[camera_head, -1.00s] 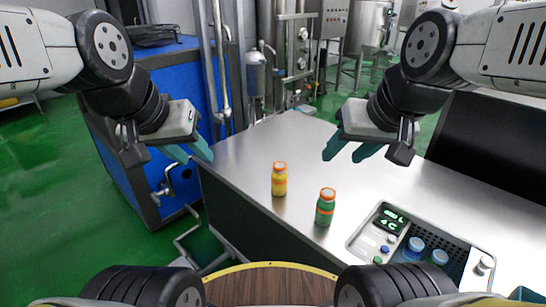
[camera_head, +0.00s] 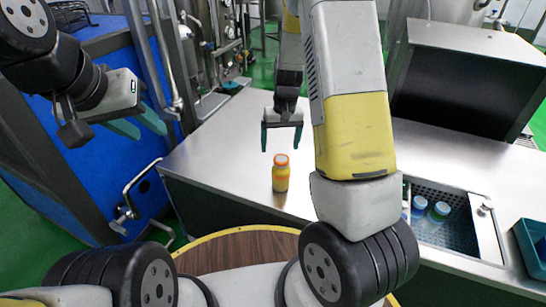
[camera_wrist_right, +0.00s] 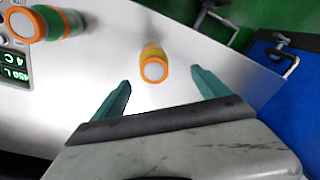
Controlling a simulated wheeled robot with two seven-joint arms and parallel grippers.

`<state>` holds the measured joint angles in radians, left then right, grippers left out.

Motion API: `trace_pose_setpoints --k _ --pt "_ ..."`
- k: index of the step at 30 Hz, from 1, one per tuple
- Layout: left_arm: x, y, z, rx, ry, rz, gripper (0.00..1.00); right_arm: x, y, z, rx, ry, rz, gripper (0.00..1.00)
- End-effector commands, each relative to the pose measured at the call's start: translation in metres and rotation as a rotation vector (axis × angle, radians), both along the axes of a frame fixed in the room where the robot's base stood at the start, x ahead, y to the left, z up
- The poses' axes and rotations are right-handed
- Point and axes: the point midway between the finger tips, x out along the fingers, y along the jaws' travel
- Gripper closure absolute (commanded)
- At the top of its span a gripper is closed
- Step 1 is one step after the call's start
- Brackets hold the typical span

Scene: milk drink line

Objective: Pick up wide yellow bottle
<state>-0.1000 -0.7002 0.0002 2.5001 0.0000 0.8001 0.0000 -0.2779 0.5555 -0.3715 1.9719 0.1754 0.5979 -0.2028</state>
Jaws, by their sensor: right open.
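The wide yellow bottle (camera_head: 281,178) stands upright on the metal counter, with an orange cap. My right gripper (camera_head: 281,143) is open and empty, its teal fingers pointing down behind and above the bottle in the head view. In the right wrist view the yellow bottle (camera_wrist_right: 152,52) appears between the two spread fingertips (camera_wrist_right: 161,80), with no contact visible. My left gripper (camera_head: 138,125) is empty, with its fingers apart, left of the counter.
A green bottle with an orange cap (camera_wrist_right: 60,23) stands near the display panel (camera_wrist_right: 15,62) in the right wrist view; my right arm hides it in the head view. Blue-capped bottles (camera_head: 440,208) sit in a recessed tray at right. A blue bin (camera_head: 530,246) is at far right.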

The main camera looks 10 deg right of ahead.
Motion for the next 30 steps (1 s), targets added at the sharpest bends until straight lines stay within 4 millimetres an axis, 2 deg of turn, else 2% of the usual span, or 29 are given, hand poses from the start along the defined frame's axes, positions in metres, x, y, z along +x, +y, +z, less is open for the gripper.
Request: trace_pose_setpoints --k 1,3,6,17,24,30 --pt "0.0 0.0 0.0 0.0 0.0 0.0 0.64 0.003 -0.002 -0.018 -0.021 0.019 0.005 0.14" --pt "0.0 0.0 0.0 0.0 0.0 0.0 0.64 0.006 -0.005 -0.034 -0.041 0.035 0.011 0.14" --pt "0.0 0.0 0.0 0.0 0.0 0.0 0.64 0.009 -0.008 -0.048 -0.059 0.046 0.017 0.14" --pt "0.0 0.0 0.0 0.0 0.0 0.0 0.64 0.008 -0.009 -0.089 -0.065 0.053 0.017 0.14" --pt "0.0 0.0 0.0 0.0 0.0 0.0 0.64 0.008 -0.007 -0.123 -0.064 0.053 0.018 0.14" --pt "0.0 0.0 0.0 0.0 0.0 0.0 0.64 0.009 -0.007 -0.131 -0.064 0.049 0.018 0.14"
